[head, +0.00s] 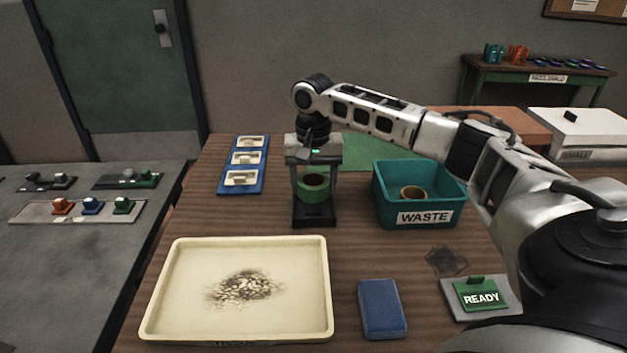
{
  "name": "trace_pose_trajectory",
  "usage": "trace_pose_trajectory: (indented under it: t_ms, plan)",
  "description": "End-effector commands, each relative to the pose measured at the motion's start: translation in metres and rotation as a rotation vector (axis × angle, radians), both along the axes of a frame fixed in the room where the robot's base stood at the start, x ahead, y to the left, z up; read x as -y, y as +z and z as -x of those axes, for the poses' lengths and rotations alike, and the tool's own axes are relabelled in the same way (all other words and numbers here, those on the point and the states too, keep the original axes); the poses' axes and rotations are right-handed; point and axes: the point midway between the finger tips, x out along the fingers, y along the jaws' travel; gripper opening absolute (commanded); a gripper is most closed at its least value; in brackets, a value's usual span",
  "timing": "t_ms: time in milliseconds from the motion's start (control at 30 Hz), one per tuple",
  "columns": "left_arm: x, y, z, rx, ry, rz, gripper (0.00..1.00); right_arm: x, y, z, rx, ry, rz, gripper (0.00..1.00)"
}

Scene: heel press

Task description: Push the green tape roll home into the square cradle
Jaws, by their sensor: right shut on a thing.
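The green tape roll (314,192) is at the middle of the brown table, between the fingers of my right gripper (314,180). The gripper points down from above and is shut on the roll. Directly below is a black square-based stand (314,216), which looks like the cradle. The roll appears to be over or at its top; I cannot tell whether it touches or how deep it sits, as the gripper and roll cover the upper part. My left gripper is not in view.
A teal WASTE bin (417,198) with a tan roll (413,192) stands close on the right. A blue rack with white squares (232,188) lies at left. In front are a cream tray (180,290), a blue case (382,308) and a green READY sign (480,297).

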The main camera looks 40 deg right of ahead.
Motion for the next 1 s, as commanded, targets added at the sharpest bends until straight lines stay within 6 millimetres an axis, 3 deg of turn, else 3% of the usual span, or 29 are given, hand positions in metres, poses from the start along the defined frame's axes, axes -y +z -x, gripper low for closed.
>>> trace_pose_trajectory:
  t_ms: [633, 1000]
  plan:
    - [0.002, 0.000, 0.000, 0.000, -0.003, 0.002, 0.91, -0.001, -0.005, 0.001, 0.000, 0.000, 0.000, 0.38]
    - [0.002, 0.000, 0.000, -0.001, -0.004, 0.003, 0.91, -0.001, -0.019, 0.001, 0.000, 0.001, -0.001, 0.38]
